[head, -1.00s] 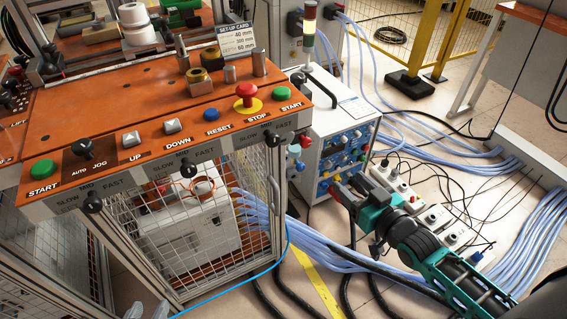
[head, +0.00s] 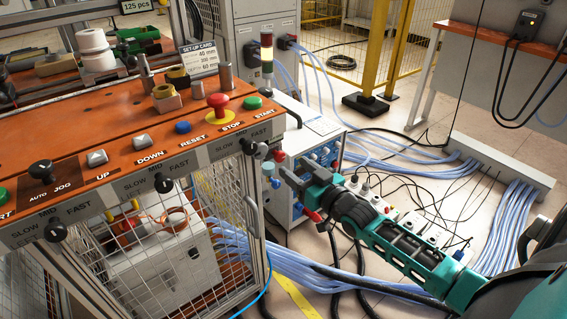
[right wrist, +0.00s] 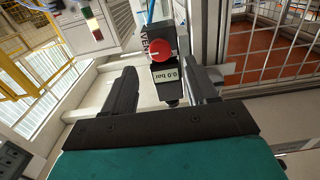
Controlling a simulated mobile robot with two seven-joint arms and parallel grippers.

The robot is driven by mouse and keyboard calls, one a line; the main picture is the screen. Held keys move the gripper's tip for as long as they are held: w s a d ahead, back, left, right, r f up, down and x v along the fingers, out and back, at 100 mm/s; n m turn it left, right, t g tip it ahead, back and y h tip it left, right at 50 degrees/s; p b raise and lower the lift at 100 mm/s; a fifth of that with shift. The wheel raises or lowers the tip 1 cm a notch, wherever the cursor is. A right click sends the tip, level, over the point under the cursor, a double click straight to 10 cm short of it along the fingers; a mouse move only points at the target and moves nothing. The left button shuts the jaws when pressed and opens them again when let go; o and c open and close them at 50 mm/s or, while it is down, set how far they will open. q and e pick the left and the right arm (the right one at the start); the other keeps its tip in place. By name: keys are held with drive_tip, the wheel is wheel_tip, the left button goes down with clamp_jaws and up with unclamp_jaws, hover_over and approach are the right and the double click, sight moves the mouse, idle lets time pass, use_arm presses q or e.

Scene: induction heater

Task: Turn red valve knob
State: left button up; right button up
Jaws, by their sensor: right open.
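The red valve knob (right wrist: 167,48) shows in the right wrist view, round with a white mark, on a dark block with a "0.0 bar" label below it. In the head view a small red knob (head: 279,156) at the bench's right front corner appears to be the same one. My right gripper (right wrist: 163,82) is open and empty. Its two dark fingers point toward the knob, which shows beyond and between the fingertips, apparently not touched. In the head view my right gripper (head: 294,176) is just below and right of the knob. My left gripper is not in view.
The orange-topped bench (head: 105,120) with buttons and a mesh cage (head: 190,255) stands left, close to my right gripper. A white cabinet (head: 318,135) stands just behind. Blue hoses (head: 300,268) and power strips lie on the floor.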

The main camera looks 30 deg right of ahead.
sight(281, 157)
drive_tip(key=w+b, duration=0.1)
drive_tip(key=w, duration=0.3)
drive_tip(key=shift+a, duration=0.2)
drive_tip(key=shift+w, duration=0.4)
drive_tip(key=shift+w+a, duration=0.1)
drive_tip(key=shift+w, duration=0.35)
drive_tip(key=shift+c, duration=0.4)
drive_tip(key=c, duration=1)
drive_tip(key=shift+o, duration=0.2)
